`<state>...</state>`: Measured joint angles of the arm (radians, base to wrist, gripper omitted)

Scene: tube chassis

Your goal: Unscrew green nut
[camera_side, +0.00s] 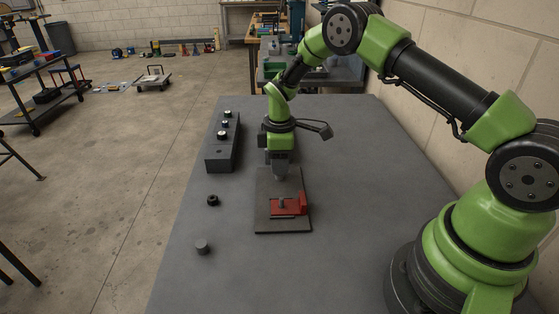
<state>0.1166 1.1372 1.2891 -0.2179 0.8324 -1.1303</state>
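My gripper (281,172) points down over the back part of a dark square plate (264,222) on the table. Its fingers are small and blurred, so I cannot tell whether they are open or shut, or whether they touch anything. A red fixture (296,203) sits on the plate, just in front of the gripper and slightly right. A small grey upright part (282,204) stands at the fixture's left side.
A long dark block (221,158) with several round pieces on top stands left of the gripper. A black ring-like part (212,200) and a grey cylinder (202,247) lie on the grey table (345,165) left of the plate. The table right of the plate is clear.

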